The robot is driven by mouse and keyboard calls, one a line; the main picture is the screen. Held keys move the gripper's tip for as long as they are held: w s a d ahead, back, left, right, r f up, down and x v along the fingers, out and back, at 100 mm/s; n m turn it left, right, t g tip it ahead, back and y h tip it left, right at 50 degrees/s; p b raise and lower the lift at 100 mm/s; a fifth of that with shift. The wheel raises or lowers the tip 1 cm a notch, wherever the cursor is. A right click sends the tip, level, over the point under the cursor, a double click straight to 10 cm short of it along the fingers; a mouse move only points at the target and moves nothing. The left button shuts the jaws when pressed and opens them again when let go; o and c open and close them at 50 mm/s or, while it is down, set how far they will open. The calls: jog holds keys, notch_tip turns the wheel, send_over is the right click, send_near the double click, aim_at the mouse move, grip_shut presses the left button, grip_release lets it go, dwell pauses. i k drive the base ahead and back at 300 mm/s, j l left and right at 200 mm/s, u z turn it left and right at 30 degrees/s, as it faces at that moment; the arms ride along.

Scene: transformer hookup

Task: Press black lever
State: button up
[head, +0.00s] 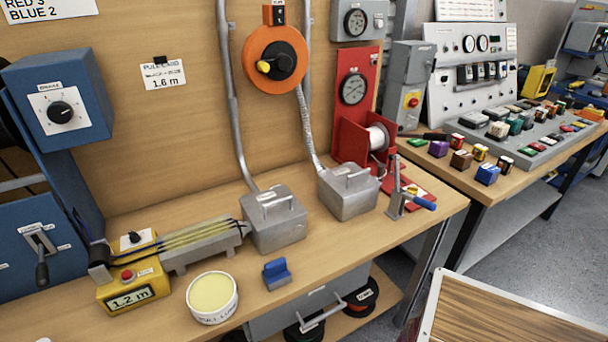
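A lever with a black grip (42,272) hangs from a pale slotted plate on the lower front of the blue machine (90,85) at the left edge. Its grip points down. The machine's upper box carries a round black knob on a white dial plate. My gripper is not in this view.
On the wooden bench (345,252) stand a round tin (212,297), a blue block (277,273) and two grey metal boxes (274,220). A wood-topped surface (510,315) is at the lower right.

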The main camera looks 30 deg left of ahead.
aim_at(43, 276)
jog(key=u, duration=1.9)
